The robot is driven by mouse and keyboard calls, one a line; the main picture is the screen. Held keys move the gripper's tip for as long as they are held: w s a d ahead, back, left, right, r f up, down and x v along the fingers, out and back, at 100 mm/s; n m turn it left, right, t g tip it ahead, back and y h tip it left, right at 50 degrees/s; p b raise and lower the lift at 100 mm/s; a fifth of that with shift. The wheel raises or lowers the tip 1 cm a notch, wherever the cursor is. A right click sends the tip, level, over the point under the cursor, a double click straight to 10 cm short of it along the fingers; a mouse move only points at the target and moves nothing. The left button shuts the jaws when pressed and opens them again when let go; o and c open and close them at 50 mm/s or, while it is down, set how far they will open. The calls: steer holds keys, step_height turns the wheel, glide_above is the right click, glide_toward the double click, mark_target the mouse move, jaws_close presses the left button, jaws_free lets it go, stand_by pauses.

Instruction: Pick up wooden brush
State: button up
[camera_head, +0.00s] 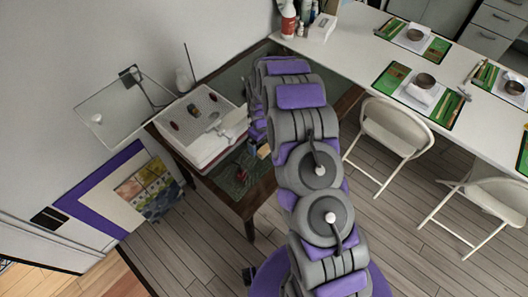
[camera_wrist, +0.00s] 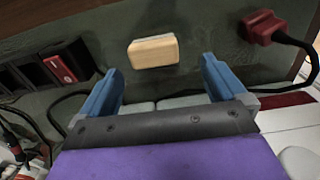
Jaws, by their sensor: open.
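The wooden brush (camera_wrist: 153,51) shows in the wrist view as a pale, rounded wooden block on the dark green tabletop. No bristles can be made out. My gripper (camera_wrist: 161,68) is open, with its two blue fingers apart and empty. The brush lies beyond the fingertips, roughly between them in the picture, and does not touch them. In the head view my arm reaches down to the dark wooden table and hides most of my gripper. A small tan patch beside the arm there may be the brush, but I cannot tell.
A red plug (camera_wrist: 262,27) with a black cable lies right of the brush, and a black box with a red switch (camera_wrist: 60,67) lies left. A white sink-like tray (camera_head: 202,128) stands on the wooden table (camera_head: 262,187). A long white table and folding chairs (camera_head: 390,132) stand at right.

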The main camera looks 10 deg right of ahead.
mark_target(264, 149)
steer(key=f, duration=0.2)
steer(key=d+f+b, duration=0.1)
steer(key=f, duration=0.2)
steer(key=shift+f, duration=0.1)
steer(key=shift+s, duration=0.1)
steer(key=c, duration=1.1)
